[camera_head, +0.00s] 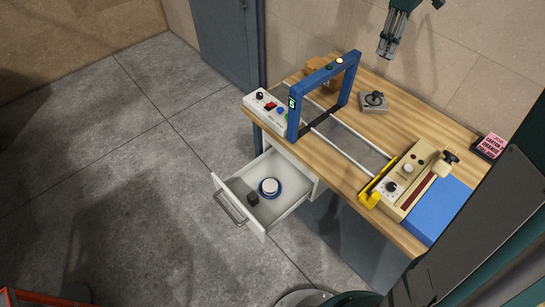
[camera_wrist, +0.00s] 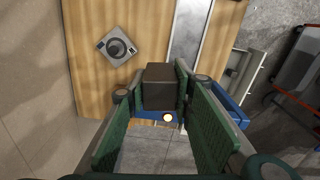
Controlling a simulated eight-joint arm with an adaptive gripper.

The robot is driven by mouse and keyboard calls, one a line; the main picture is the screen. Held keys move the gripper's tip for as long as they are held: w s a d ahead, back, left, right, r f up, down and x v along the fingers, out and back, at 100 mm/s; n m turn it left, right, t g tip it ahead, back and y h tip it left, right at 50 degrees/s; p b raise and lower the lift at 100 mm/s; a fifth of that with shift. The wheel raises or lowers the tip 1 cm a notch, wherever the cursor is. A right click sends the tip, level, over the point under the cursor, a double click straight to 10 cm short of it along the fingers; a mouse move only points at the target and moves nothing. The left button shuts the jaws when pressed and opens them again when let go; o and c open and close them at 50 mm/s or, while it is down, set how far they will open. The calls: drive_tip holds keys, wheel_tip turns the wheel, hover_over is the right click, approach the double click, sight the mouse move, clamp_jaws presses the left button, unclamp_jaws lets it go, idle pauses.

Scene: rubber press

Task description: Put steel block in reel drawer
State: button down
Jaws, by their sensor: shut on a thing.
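My gripper (camera_head: 386,50) is high above the back of the workbench, at the top of the head view. In the wrist view its green-padded fingers (camera_wrist: 160,90) are shut on a dark brown-grey steel block (camera_wrist: 161,85). In the head view the held block is hard to make out between the fingers. The reel drawer (camera_head: 226,193) is pulled open under the bench, left of and well below my gripper. Inside it lie a blue-and-white reel (camera_head: 270,187) and another small dark block (camera_head: 253,198), beside each other.
A blue arch (camera_head: 293,112) with a lit lamp stands on the bench (camera_head: 372,75), between my gripper and the drawer. A cardboard box (camera_head: 318,73), a grey knob unit (camera_head: 374,101), a control box (camera_head: 264,112) and a beige machine (camera_head: 412,180) also stand there. Floor left of the drawer is clear.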

drive_tip(key=a+n+b, duration=0.2)
drive_tip(key=a+b, duration=0.2)
drive_tip(key=a, duration=1.1)
drive_tip(key=n+b, duration=0.5)
drive_tip(key=b, duration=0.8)
hover_over(244, 185)
wheel_tip(244, 185, down, 53)
drive_tip(key=shift+s, duration=0.15)
drive_tip(key=shift+a+f, duration=0.1)
drive_tip(key=shift+f, duration=0.15)
drive_tip(key=shift+f+b, duration=0.75)
drive_tip(key=shift+f, duration=2.25)
drive_tip(key=shift+f+b, duration=0.5)
drive_tip(key=shift+f, duration=1.35)
drive_tip(key=shift+f, duration=0.1)
